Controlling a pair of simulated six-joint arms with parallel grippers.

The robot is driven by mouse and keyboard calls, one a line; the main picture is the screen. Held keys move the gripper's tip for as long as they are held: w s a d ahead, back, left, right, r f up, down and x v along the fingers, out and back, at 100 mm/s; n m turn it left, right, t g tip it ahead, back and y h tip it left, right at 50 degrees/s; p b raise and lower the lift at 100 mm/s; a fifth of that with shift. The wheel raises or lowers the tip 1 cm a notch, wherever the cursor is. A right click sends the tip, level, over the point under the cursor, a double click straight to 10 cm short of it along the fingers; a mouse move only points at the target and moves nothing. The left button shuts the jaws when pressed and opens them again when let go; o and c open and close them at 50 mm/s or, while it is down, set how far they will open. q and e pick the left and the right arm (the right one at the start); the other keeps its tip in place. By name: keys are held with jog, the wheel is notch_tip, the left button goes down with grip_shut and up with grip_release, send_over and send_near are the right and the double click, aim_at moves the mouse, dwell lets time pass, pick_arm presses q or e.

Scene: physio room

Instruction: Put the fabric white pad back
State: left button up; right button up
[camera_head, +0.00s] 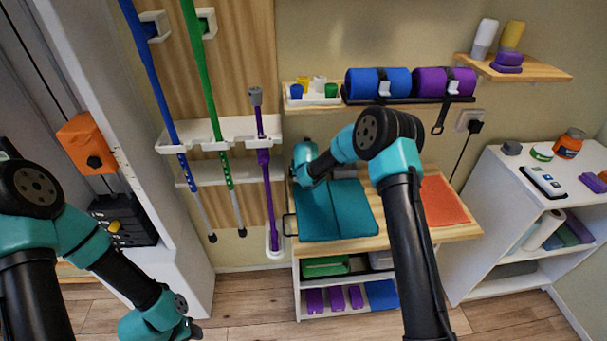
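I cannot make out a white fabric pad for certain. A teal folded pad (345,212) lies on the wooden-topped table (455,233), and an orange pad (441,202) lies to its right. My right arm reaches over the table, and my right gripper (304,180) is at the far left corner of the teal pad. Its fingers are hidden behind its own wrist, so contact or a grip cannot be told. My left gripper (190,329) hangs low at the bottom edge, left of the table and away from it. Its fingers are mostly hidden or too small to read.
A wall shelf holds a blue roll (375,83), a purple roll (443,82) and a small white tray (312,98). Poles stand in a white rack (222,133) at left. A white shelf unit (505,190) stands at right. Floor before the table's left side is clear.

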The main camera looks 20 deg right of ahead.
jog(key=shift+f, duration=0.2)
jog(key=o, duration=0.6)
jog(key=shift+r, duration=0.15)
jog(key=v, duration=1.2)
jog(key=shift+r, duration=0.1)
